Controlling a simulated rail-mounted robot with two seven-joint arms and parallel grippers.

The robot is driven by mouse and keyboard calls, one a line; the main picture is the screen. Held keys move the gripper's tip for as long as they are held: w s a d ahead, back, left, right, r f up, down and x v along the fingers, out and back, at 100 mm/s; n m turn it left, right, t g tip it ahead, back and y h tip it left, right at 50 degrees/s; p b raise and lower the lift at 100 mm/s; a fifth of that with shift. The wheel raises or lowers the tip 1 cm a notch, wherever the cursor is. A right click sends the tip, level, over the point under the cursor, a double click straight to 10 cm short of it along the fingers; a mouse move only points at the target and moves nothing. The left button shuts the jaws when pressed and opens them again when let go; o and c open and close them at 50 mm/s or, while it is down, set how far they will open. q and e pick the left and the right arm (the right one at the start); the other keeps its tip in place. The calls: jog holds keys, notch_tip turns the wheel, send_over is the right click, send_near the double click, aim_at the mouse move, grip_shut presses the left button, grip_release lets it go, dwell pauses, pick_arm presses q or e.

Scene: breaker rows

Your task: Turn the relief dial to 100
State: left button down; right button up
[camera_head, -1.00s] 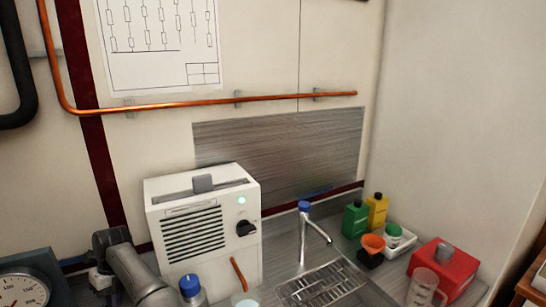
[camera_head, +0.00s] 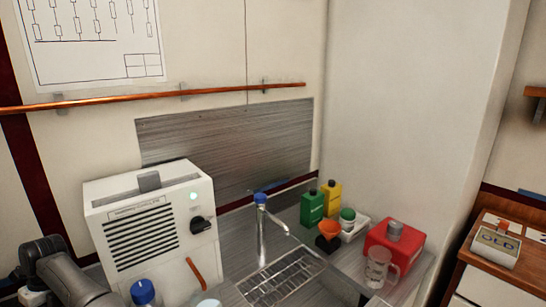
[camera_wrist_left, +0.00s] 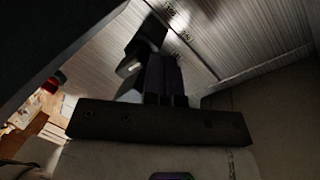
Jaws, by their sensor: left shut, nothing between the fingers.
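In the left wrist view, the dark fingers of my left gripper (camera_wrist_left: 165,60) are shut together with nothing between them. Just beyond and to the left of the fingertips is a dark knob-like block (camera_wrist_left: 145,38) with a pale patch, which may be the relief dial. Small printed markings (camera_wrist_left: 187,38) lie beside it on a grey panel; I cannot read them surely. Whether the fingertips touch the block I cannot tell. In the head view only a grey link of my arm shows at the lower left, and no gripper. My right gripper is not in view.
A white machine (camera_head: 150,235) with a black knob (camera_head: 201,225) and green light stands beside the arm link. To its right are a tap (camera_head: 262,225), a drain grate (camera_head: 283,277), bottles, a red box (camera_head: 393,243) and a clear jug (camera_head: 376,267). A copper pipe (camera_head: 150,97) runs along the wall.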

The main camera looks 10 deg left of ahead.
pick_arm(q)
jog(key=shift+w+a+b, duration=0.1)
jog(key=shift+w+b, duration=0.3)
notch_tip(320, 180, up, 6)
jog(key=p, duration=0.2)
jog(key=shift+p, duration=0.3)
dwell(0.3)
